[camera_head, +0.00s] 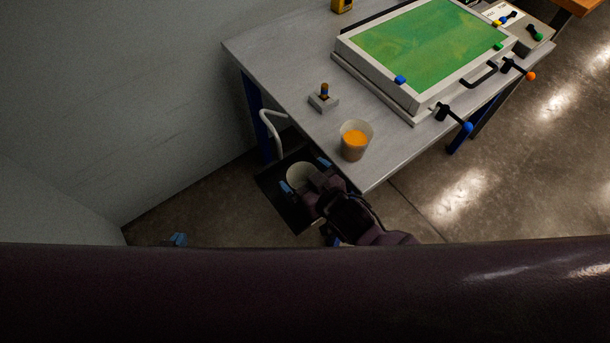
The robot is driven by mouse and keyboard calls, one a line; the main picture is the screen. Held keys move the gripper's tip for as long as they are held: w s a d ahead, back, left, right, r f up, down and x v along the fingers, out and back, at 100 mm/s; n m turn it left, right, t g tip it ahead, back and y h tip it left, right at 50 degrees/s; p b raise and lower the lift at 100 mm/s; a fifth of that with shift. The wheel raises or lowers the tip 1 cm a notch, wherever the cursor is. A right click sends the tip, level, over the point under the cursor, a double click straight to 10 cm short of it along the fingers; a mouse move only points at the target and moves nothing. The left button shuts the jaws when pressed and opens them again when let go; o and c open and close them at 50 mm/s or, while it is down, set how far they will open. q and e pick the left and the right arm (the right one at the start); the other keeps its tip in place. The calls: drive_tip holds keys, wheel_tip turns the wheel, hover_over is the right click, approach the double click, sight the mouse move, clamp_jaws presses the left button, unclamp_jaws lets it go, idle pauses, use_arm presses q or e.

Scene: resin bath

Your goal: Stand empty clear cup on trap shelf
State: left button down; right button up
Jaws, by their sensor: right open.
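A pale, empty-looking cup (298,174) is over the dark shelf (272,184) below the table's near left edge. It seems to stand upright on it, but its base is hidden by my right gripper. My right gripper (306,174) is open, with one blue fingertip on each side of the cup. I cannot tell whether the fingers touch it. Of my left gripper (177,240) only blue fingertip parts show at the lower left, away from the shelf; the rest is hidden behind a dark part of mine.
A clear cup with orange liquid (356,139) stands on the grey table (290,62) near its front corner. A small block with a peg (323,97) is beside it. A framed green tray (428,45) with handles and knobs fills the table's right. A white pipe (266,125) rises behind the shelf.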

drive_tip(key=p+v, duration=0.1)
drive_tip(key=v, duration=1.1)
drive_tip(key=s+d+f+m+h, duration=0.2)
drive_tip(key=d+f+m+h, duration=0.1)
drive_tip(key=d, duration=0.7)
drive_tip(key=s+d+f+m+h, duration=0.3)
drive_tip(key=d+f+h, duration=0.1)
drive_tip(key=d, duration=0.6)
drive_tip(key=shift+d+h, duration=0.35)
drive_tip(key=shift+h, duration=0.25)
drive_tip(key=shift+r, duration=0.1)
